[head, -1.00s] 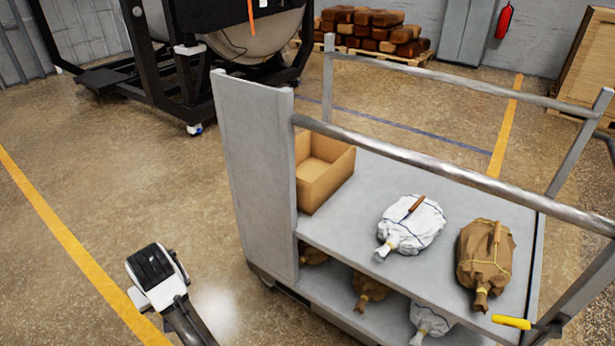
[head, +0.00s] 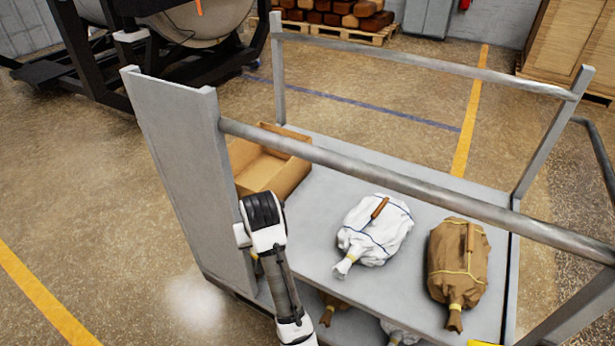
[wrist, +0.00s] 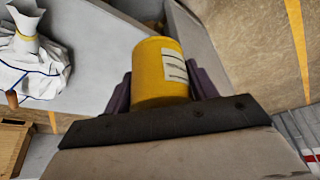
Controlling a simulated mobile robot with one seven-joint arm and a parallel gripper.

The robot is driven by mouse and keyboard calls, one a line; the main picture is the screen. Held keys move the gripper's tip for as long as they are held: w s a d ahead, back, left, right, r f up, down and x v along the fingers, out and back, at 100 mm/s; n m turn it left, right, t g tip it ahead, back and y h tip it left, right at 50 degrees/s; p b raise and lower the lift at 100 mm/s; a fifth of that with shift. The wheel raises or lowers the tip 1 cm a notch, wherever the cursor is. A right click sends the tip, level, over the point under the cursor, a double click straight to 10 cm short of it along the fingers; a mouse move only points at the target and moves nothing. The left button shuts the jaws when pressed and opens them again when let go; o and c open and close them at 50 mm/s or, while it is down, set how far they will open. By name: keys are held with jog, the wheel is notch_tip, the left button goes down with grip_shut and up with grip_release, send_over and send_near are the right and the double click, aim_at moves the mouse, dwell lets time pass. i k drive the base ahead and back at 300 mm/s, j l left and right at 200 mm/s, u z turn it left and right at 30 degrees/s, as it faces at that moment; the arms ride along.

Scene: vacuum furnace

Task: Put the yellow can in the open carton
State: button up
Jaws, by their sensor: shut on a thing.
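The yellow can (wrist: 156,75), with a white label, is held between the dark fingers of my gripper (wrist: 160,90) in the wrist view. In the head view my arm reaches up in front of the cart's near side, left of the white sack; the fingers and can are hidden there behind my wrist. The open carton (head: 286,180) is a brown box with its top open. It stands on the cart's upper shelf against the left end panel, just beyond my wrist in the picture. Its inside is partly hidden by the cart's rail.
The grey cart (head: 310,243) has a tall end panel (head: 190,170) and a rail (head: 370,180) across its near side. A white sack (head: 375,230) and a brown sack (head: 457,265) lie on the upper shelf. More sacks are on the lower shelf.

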aim_at(261, 169)
jog(key=i+j+z, duration=0.15)
jog(key=i+z, duration=0.15)
jog(key=z, duration=0.2)
jog(key=i+j+u, duration=0.35)
jog(key=i+j, duration=0.35)
jog(key=i, duration=0.15)
